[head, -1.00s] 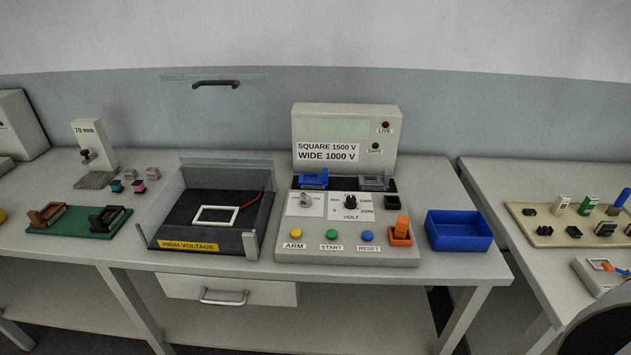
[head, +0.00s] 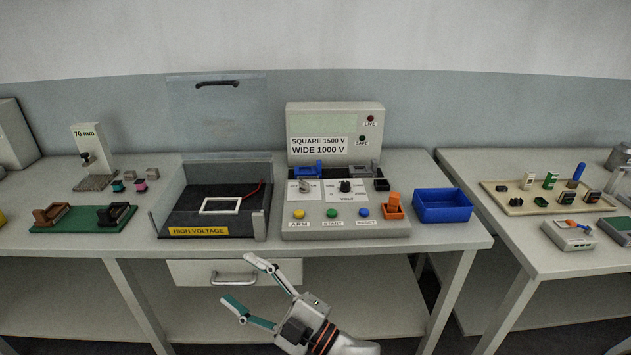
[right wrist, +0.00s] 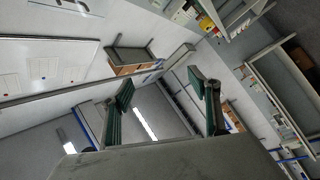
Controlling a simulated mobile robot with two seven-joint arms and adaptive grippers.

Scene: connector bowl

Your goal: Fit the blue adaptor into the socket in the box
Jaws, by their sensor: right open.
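A blue adaptor (head: 305,171) sits at the back left of the grey tester panel (head: 335,227), beside a similar grey piece (head: 358,172). The box (head: 212,231), labelled HIGH VOLTAGE, stands left of the panel. Its clear lid (head: 218,110) is raised at the back. A white rectangular frame (head: 220,205) lies on its black floor; I cannot tell whether this is the socket. My right gripper (head: 240,281) is open and empty in front of the bench, below the box, by the drawer. The right wrist view shows its spread fingers (right wrist: 160,112) with nothing between. My left gripper is not in view.
A green board (head: 83,218) with brown and black pieces lies at left. A side table (head: 575,250) at right holds a tray (head: 548,198) of several small parts.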

